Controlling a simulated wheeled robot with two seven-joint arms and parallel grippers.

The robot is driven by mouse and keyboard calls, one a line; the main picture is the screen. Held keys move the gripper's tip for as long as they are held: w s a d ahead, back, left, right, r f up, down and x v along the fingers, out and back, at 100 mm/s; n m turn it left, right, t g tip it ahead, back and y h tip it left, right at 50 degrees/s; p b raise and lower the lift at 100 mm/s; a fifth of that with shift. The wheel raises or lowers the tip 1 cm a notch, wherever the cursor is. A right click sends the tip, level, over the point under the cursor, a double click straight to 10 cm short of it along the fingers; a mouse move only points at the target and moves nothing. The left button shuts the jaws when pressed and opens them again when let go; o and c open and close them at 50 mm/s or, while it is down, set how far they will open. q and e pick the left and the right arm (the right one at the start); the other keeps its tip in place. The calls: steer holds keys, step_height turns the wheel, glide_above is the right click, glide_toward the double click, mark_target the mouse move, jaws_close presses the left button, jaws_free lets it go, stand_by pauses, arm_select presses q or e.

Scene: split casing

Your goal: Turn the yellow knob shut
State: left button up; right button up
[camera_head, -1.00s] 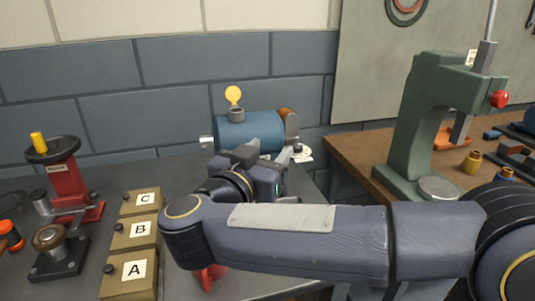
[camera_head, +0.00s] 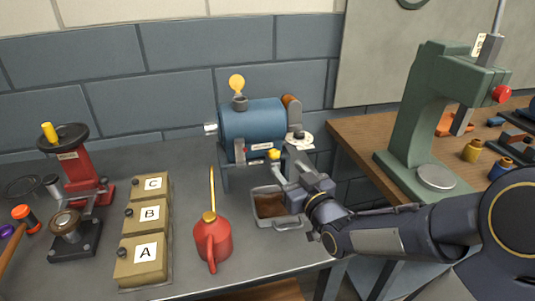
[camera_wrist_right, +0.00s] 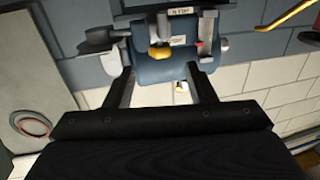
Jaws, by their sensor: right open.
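The yellow knob (camera_head: 273,154) sits low on the front right of the blue cylindrical casing (camera_head: 252,124). In the right wrist view, which is upside down, the yellow knob (camera_wrist_right: 160,54) shows beyond and between the fingertips. My right gripper (camera_head: 283,163) is open and close in front of the knob; its two fingers (camera_wrist_right: 160,75) are apart with nothing between them. I cannot tell how far the knob is from the fingertips. My left gripper is not in view.
A metal tray (camera_head: 262,219) with brown contents lies below the gripper. A red oil can (camera_head: 213,240) with a tall spout stands left of it. Boxes A, B and C (camera_head: 146,255) are farther left. A green press (camera_head: 405,150) stands on the wooden bench at right.

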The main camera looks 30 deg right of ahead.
mark_target(276, 157)
steer(key=w+p, duration=0.1)
steer(key=w, duration=0.6)
steer(key=shift+w+d, duration=0.1)
steer(key=shift+d, duration=0.05)
steer(key=c, duration=1)
steer(key=shift+o, duration=0.2)
steer(key=shift+h, duration=0.3)
